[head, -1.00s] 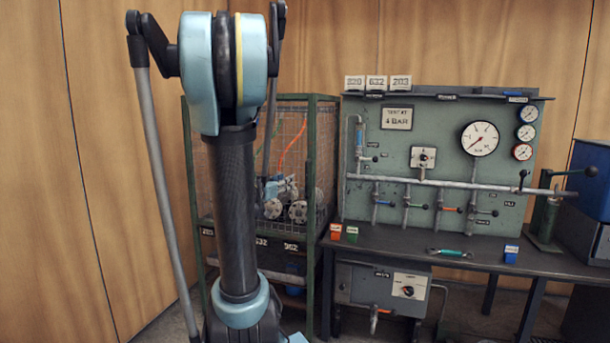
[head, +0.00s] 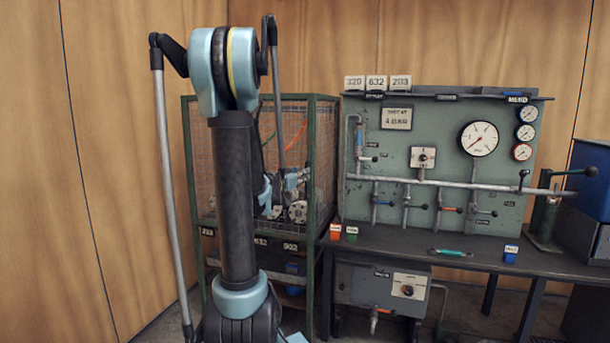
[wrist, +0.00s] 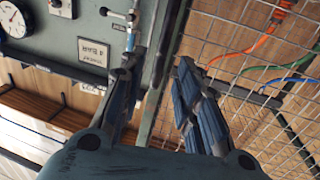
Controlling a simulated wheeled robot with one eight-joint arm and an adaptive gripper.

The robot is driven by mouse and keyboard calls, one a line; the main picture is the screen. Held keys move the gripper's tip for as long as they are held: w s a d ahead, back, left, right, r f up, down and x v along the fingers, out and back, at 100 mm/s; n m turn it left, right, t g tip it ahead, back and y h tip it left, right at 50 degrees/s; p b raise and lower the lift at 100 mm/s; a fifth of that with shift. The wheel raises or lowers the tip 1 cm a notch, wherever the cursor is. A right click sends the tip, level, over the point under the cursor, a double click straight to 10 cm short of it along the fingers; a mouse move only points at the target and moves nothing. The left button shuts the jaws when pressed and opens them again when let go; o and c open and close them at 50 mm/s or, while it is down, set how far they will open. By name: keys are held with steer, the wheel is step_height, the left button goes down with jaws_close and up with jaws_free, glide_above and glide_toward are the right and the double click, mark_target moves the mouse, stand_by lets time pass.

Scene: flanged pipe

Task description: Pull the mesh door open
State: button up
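The mesh door (wrist: 235,60) is a wire grid with a green frame, on the right of the wrist view. In the head view the green-framed mesh cage (head: 322,150) stands left of the test panel, partly behind my arm. My gripper (wrist: 155,75) is open, with blue-padded fingers apart. A green frame post (wrist: 158,50) shows in the gap between the fingers. I cannot tell whether either finger touches it. In the head view my gripper is hard to make out among the pale blue and grey parts in front of the cage.
The green test panel (head: 450,135) with gauges stands right of the cage on a dark bench (head: 400,240). A wrench (head: 450,252) and small coloured blocks lie on the bench. Orange and blue hoses show behind the mesh. A wooden wall stands behind and to the left.

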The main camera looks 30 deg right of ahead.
steer(key=x, duration=0.5)
steer(key=shift+w+d, duration=0.1)
steer(key=shift+w, duration=0.05)
jaws_close()
